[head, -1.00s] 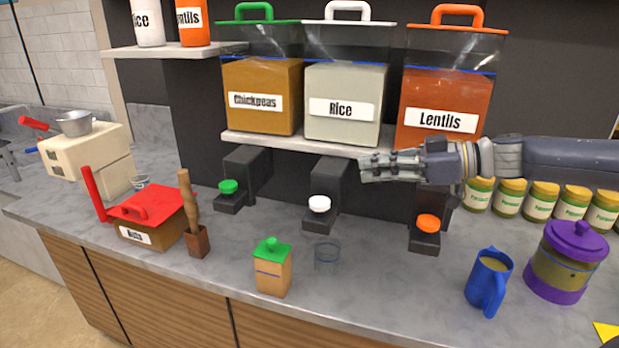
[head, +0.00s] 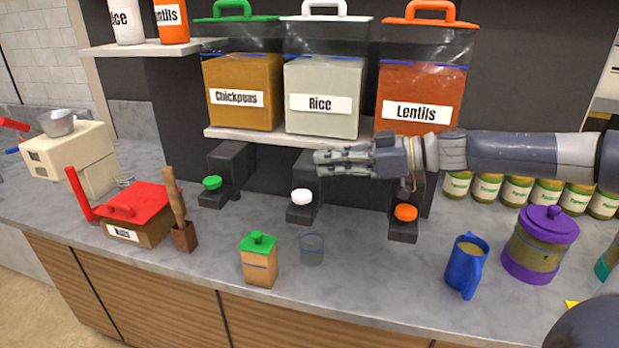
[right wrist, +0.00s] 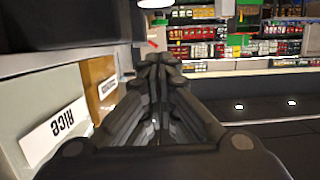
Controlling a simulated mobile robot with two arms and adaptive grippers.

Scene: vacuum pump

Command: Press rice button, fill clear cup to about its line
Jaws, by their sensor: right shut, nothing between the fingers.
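The rice dispenser (head: 320,88) stands in the middle of the shelf, with a white lid and a "Rice" label. It also shows at the left of the right wrist view (right wrist: 38,138). Its white button (head: 301,196) sits on a dark base below. The clear cup (head: 312,248) stands on the counter in front of the button, apart from the dispenser. I cannot make out its fill. My right gripper (head: 318,164) is shut and empty, pointing left in front of the rice spout, above the button and not touching it. My left gripper is not in view.
Chickpeas (head: 242,90) and lentils (head: 420,95) dispensers flank the rice, with green (head: 211,183) and orange (head: 405,212) buttons. A green-lidded box (head: 259,262) stands left of the cup. A blue mug (head: 466,265) and purple-lidded jar (head: 540,245) stand to the right.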

